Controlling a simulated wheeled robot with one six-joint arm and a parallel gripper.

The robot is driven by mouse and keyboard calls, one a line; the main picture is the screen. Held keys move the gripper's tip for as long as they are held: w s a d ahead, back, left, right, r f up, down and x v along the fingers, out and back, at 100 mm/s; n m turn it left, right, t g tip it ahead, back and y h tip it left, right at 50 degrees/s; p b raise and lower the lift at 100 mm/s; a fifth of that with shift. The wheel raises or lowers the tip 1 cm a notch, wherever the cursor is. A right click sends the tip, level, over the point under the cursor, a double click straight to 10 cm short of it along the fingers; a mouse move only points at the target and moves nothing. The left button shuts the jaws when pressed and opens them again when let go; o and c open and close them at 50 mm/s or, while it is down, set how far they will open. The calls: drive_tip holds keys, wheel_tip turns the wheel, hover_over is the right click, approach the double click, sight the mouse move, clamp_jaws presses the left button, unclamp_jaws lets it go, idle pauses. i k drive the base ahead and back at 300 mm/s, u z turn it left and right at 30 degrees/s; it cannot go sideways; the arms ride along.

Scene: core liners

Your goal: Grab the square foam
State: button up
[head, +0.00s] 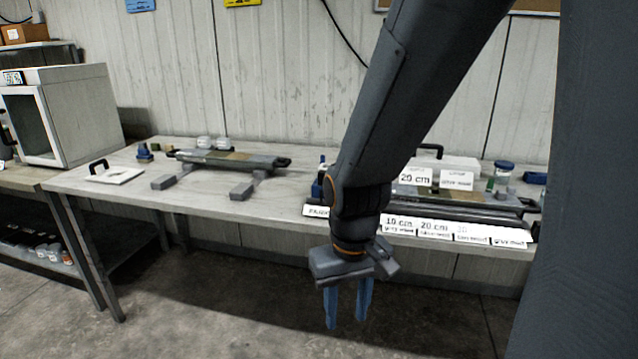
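My gripper (347,303) hangs in front of the table's front edge, its two blue fingers pointing down. The fingers are apart with nothing visible between them, so it is open and empty. I cannot tell for sure which thing is the square foam. Small grey blocks lie on the table, one at the left (167,182) and one nearer the middle (242,191). They look like supports beside a long dark tray (215,158) with a brownish core. A small green piece (490,185) sits at the right, near a jar. My arm hides part of the table's right half.
A white board with a black handle (115,175) lies there. Labels such as "20 cm" (434,229) line the right front edge. A lidded jar (503,172) stands at the right. A white cabinet (75,110) is at far left.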

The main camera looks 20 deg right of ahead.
sight(510, 189)
drive_tip(key=z, duration=2.1)
drive_tip(key=k, duration=0.55)
drive_tip(key=z, duration=0.9)
drive_tip(key=i, duration=1)
drive_tip(key=u, duration=1.1)
drive_tip(key=i, duration=0.65)
drive_tip(key=u, duration=0.5)
